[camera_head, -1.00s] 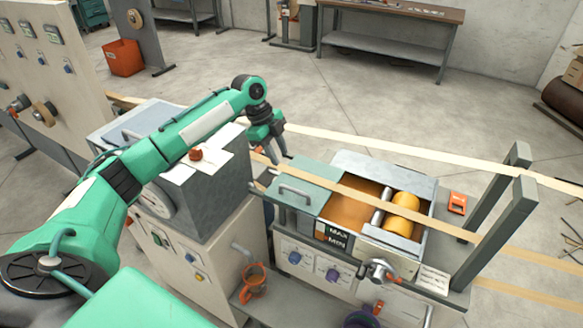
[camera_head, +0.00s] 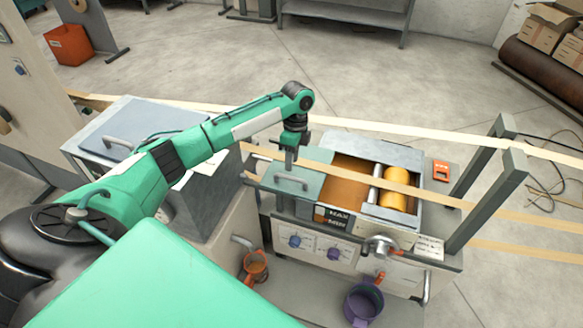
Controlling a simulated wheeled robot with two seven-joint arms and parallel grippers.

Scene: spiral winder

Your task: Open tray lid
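The tray (camera_head: 408,158) is a metal box holding orange-brown liquid and a yellow roller (camera_head: 395,188), with MAX and MIN marks on its front. Its grey-green lid (camera_head: 312,182) covers the left part and carries a bar handle (camera_head: 291,179). My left gripper (camera_head: 290,160) points down just behind and above the handle, close to it. Whether it touches the handle I cannot tell, and its finger gap is not clear from this angle. My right gripper is out of view.
Pale strips (camera_head: 435,196) run across above the tray and behind it. Two grey posts (camera_head: 482,190) stand at the right. A grey box with a handle (camera_head: 120,135) sits left.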

